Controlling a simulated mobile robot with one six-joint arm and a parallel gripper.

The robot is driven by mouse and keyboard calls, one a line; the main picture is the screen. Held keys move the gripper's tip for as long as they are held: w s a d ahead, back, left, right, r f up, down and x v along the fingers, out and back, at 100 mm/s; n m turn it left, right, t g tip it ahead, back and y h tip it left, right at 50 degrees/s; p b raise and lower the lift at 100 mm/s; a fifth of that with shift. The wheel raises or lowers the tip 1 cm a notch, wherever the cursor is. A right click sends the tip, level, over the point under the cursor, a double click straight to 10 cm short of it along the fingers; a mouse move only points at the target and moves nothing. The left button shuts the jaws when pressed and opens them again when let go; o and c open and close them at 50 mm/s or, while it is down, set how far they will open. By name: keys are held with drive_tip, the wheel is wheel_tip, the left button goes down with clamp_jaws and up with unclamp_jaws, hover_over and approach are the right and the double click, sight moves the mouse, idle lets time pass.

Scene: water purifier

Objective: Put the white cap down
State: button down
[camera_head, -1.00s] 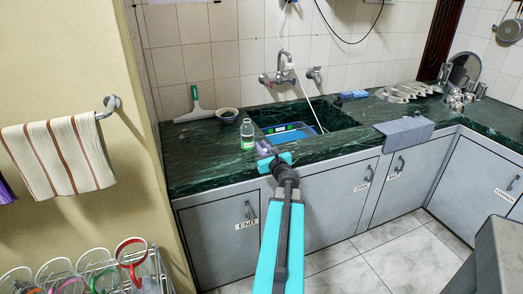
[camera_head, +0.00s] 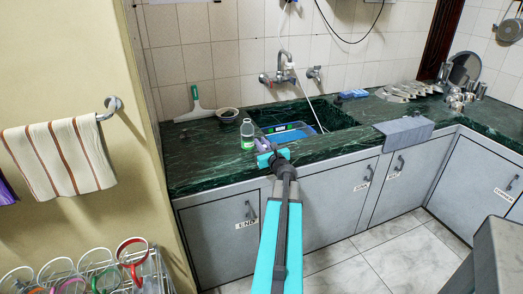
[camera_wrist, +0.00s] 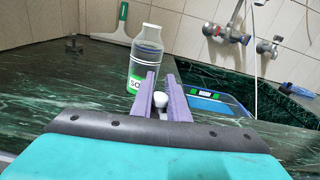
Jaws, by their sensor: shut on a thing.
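The small white cap (camera_wrist: 160,99) sits between the two purple fingers of my gripper (camera_wrist: 162,88) in the wrist view. My gripper is shut on it, above the dark green counter. In the head view my gripper (camera_head: 262,147) is over the counter's front part, just right of the bottle; the cap is too small to make out there. The clear bottle with a green label (camera_head: 247,134) stands upright on the counter (camera_head: 205,160). In the wrist view the bottle (camera_wrist: 147,55) stands just beyond the fingers, its lower right part hidden by them.
The sink (camera_head: 335,115) with a blue tray (camera_head: 299,132) lies right of my gripper. A tap (camera_head: 283,70) is on the wall.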

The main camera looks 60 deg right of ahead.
drive_tip(key=shift+f, duration=1.6)
drive_tip(key=shift+f, duration=0.2)
drive_tip(key=c, duration=1.7)
unclamp_jaws()
drive_tip(key=shift+a, duration=0.1)
drive_tip(key=shift+r, duration=0.15)
drive_tip(key=shift+r, duration=0.15)
drive_tip(key=shift+s+a, duration=0.2)
drive_tip(key=shift+s, duration=0.05)
drive_tip(key=shift+p+v, duration=1.2)
drive_tip(key=shift+v, duration=4.4)
